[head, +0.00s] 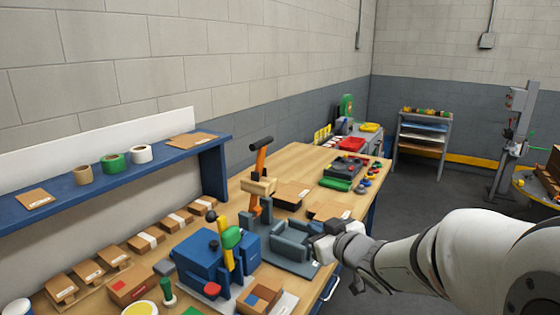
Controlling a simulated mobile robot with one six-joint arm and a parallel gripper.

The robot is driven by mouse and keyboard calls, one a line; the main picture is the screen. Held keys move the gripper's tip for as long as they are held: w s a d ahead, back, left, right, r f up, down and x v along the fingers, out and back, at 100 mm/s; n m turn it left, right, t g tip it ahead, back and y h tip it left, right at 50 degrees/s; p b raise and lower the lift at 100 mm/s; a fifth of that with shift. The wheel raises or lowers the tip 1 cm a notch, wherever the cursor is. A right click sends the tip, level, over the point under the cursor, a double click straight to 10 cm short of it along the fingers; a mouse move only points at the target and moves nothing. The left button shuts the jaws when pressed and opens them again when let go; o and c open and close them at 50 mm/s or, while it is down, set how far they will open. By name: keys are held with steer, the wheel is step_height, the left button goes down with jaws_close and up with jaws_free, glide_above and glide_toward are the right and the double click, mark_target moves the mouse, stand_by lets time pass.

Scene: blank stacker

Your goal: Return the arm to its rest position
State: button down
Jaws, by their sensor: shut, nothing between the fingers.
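My gripper (326,240) is at the end of my white and grey arm, which reaches in from the lower right. It is over the right edge of the wooden workbench (246,180), beside a grey-blue open tray (284,252). The gripper is shut with nothing held. Its fingertips are small and partly hard to make out against the tray.
A blue machine (198,262) with yellow and green parts and an upright orange-handled tool (260,160) stand on the bench. Several cardboard boxes line its left side. A blue shelf (110,178) holds tape rolls. Grey floor (420,200) to the right is clear.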

steer(key=s+d+f+m+g+h, duration=0.2)
steer(key=s+d+m+h, duration=0.2)
steer(key=d+h, duration=0.25)
steer(key=s+f+m+g, duration=0.1)
steer(key=s+g, duration=0.3)
steer(key=s, duration=0.5)
steer(key=s+f+m+g, duration=0.2)
steer(key=s+f+g, duration=0.1)
steer(key=s, duration=0.7)
steer(key=shift+s+d+f+g, duration=0.25)
steer(key=shift+f+g, duration=0.1)
steer(key=shift+g, duration=0.55)
